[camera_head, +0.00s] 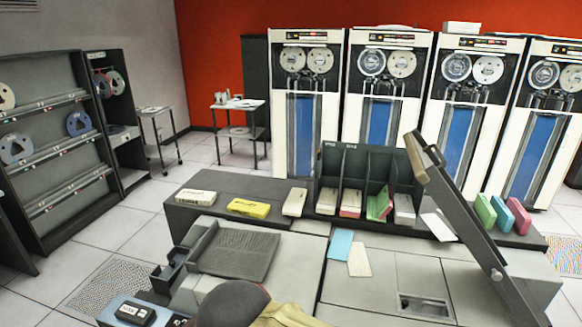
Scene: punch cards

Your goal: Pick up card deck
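Several card decks are in view, and I cannot tell which one the task means. A white deck (195,197) and a yellow deck (249,208) lie flat on the dark counter. A cream deck (295,202) leans left of a dark divided rack. The rack holds a white deck (327,202), a pinkish deck (350,205), a green deck (378,206) and another pale deck (404,210). My gripper is not recognisable in view.
A grey machine top (370,285) carries a blue card (340,244) and a cream card (359,261). A dark slanted bar (465,225) rises over its right side. A dark tray (237,252) is at left. White tape cabinets (308,60) stand behind. Floor is clear at left.

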